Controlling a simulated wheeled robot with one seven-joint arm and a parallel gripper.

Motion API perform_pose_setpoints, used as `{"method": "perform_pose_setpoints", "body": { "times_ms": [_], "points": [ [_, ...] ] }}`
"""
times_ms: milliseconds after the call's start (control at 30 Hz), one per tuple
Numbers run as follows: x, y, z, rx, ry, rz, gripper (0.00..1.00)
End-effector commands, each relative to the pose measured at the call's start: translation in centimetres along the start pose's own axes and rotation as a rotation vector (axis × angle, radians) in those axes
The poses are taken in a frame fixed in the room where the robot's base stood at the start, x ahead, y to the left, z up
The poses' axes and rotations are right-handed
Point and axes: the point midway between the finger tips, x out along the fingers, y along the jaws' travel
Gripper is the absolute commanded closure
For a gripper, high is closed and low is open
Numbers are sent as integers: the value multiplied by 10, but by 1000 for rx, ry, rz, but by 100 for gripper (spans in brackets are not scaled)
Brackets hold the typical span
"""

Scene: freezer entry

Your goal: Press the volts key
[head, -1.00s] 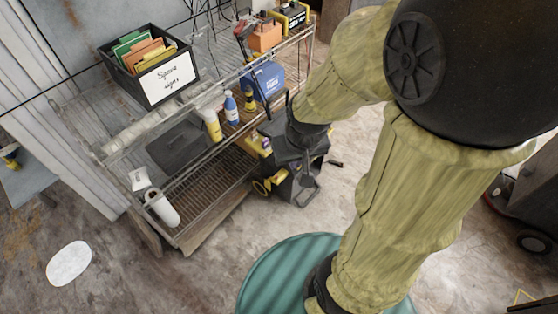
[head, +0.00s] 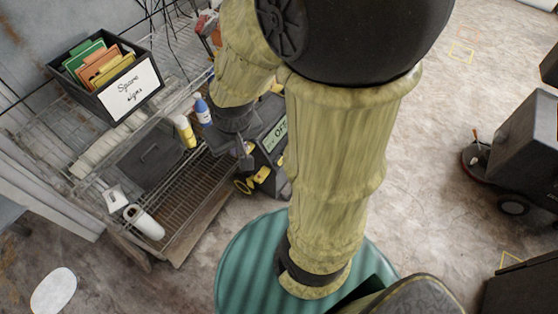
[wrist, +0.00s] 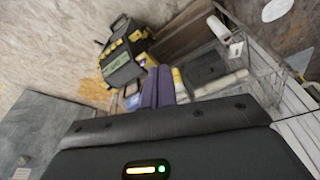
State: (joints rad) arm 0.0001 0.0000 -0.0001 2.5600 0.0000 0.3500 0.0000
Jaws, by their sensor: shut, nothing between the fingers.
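The dark charger-like unit with yellow trim (head: 268,165) stands on the floor beside the wire rack. Its green display shows letters starting "OF", the rest hidden behind my arm. In the wrist view the unit (wrist: 124,55) lies beyond the fingers, slightly left, with its green display (wrist: 115,65) facing up. I cannot make out a volts key or its label in either view. My gripper (head: 243,152) is shut and empty, in front of the unit in the head view. Its purple fingers (wrist: 159,72) lie together in the wrist view, and any contact is not shown.
The wire rack (head: 195,195) on the left holds a black bin of spare signs (head: 88,88), a yellow bottle (head: 184,131) and a blue bottle (head: 203,111). A teal ribbed round surface (head: 245,265) lies below my arm. A grey wheeled machine (head: 515,150) stands right; floor between is open.

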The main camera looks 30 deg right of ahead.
Motion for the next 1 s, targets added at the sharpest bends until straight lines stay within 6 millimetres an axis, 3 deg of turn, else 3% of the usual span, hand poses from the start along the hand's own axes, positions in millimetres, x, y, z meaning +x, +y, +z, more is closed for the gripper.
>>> {"method": "perform_pose_setpoints", "body": {
  "times_ms": [200, 367, 567, 1000],
  "points": [
    [3, 1, 0, 1, 2, 1, 100],
    [29, 8, -5, 14, 27, 9, 100],
    [94, 28, -18, 44, 99, 28, 100],
    [238, 91, -49, 132, 299, 66, 100]
  ]
}}
